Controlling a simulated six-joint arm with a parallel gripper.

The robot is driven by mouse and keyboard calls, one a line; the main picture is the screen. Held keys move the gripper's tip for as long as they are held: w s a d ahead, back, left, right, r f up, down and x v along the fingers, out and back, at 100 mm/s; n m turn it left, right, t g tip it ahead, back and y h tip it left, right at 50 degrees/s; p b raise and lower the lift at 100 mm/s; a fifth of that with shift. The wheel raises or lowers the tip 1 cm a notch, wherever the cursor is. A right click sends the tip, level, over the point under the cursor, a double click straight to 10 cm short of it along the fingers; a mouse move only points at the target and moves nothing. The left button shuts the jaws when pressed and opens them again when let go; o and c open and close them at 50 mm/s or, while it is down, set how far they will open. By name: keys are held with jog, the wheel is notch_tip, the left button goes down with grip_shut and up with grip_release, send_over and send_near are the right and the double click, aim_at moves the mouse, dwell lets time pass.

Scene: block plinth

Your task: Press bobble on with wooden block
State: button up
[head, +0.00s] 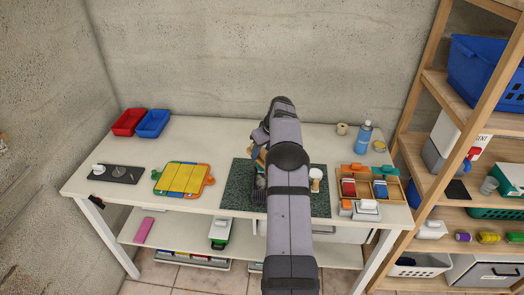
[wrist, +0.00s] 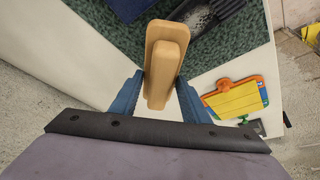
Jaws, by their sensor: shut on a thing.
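My gripper (wrist: 160,98) is shut on a tan wooden block (wrist: 166,56), with a blue finger on each side of it. The block's rounded end sticks out past the fingers, over the dark green speckled mat (wrist: 113,38). In the head view my arm hides much of the mat (head: 237,182) and most of the gripper; a bit of tan shows beside the arm. A dark item with a grey speckled part (wrist: 236,17) lies on the mat, cut off by the wrist view's top edge. I cannot make out the bobble for certain.
A small white-topped item (head: 316,174) stands right of my arm. The yellow board with coloured edges (head: 182,178) is left of the mat. A wooden box of coloured pieces (head: 370,184) and a blue bottle (head: 364,134) are right. Bare white table (head: 210,142) shows behind.

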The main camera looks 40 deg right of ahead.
jog(key=shift+f+b, duration=0.65)
jog(key=shift+f, duration=0.4)
jog(key=shift+s+a+f, duration=0.15)
jog(key=shift+s+f, duration=0.05)
jog(key=shift+f, duration=0.1)
dwell(1.9)
jog(key=shift+r, duration=0.1)
dwell(0.3)
jog(key=shift+w+r+p, duration=0.2)
jog(key=shift+r+p, duration=0.6)
jog(key=shift+r, duration=0.25)
jog(key=shift+r+p, duration=2.15)
jog(key=shift+r, duration=1.05)
jog(key=shift+f, duration=0.1)
